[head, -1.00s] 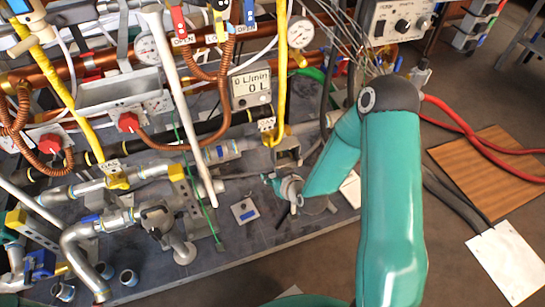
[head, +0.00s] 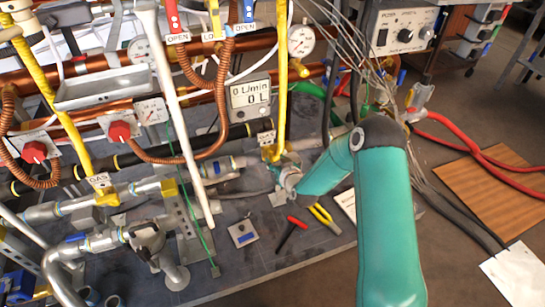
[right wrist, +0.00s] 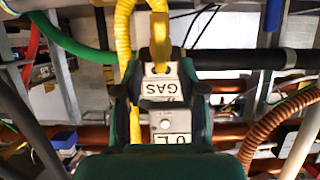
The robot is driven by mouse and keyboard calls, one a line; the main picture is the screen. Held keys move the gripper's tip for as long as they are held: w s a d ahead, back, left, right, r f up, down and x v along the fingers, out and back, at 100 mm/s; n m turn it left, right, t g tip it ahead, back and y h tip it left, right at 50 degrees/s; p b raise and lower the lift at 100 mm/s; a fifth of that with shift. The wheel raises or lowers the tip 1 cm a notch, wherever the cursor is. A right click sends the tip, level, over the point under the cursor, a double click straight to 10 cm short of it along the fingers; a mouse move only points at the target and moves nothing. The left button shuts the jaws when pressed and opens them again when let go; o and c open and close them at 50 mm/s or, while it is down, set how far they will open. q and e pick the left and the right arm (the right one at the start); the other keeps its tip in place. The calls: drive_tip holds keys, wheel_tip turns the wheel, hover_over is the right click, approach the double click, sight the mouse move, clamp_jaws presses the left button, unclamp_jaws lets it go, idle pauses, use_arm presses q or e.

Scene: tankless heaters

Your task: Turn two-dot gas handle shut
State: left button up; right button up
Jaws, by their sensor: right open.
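A yellow gas handle (head: 272,153) with a GAS tag (head: 265,138) sits at the foot of a yellow hose, right of the flow meter. In the right wrist view the yellow handle (right wrist: 161,50) and its GAS tag (right wrist: 160,87), upside down, show between my fingers. The dots on the tag are too small to count. A second yellow gas handle (head: 107,197) with a GAS tag (head: 99,181) is farther left. My right gripper (head: 282,173) is open just below the right handle; its fingers (right wrist: 160,100) stand on both sides of the tag. Contact cannot be told. My left gripper is not in view.
Red knobs (head: 119,131) are at left. A white pipe (head: 178,110) stands upright in front. Red-handled pliers (head: 292,232) and yellow-handled ones (head: 322,214) lie on the grey base. Cables hang near my right arm.

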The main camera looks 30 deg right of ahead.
sight(271, 156)
drive_tip(key=b+x, duration=0.1)
drive_tip(key=x, duration=0.5)
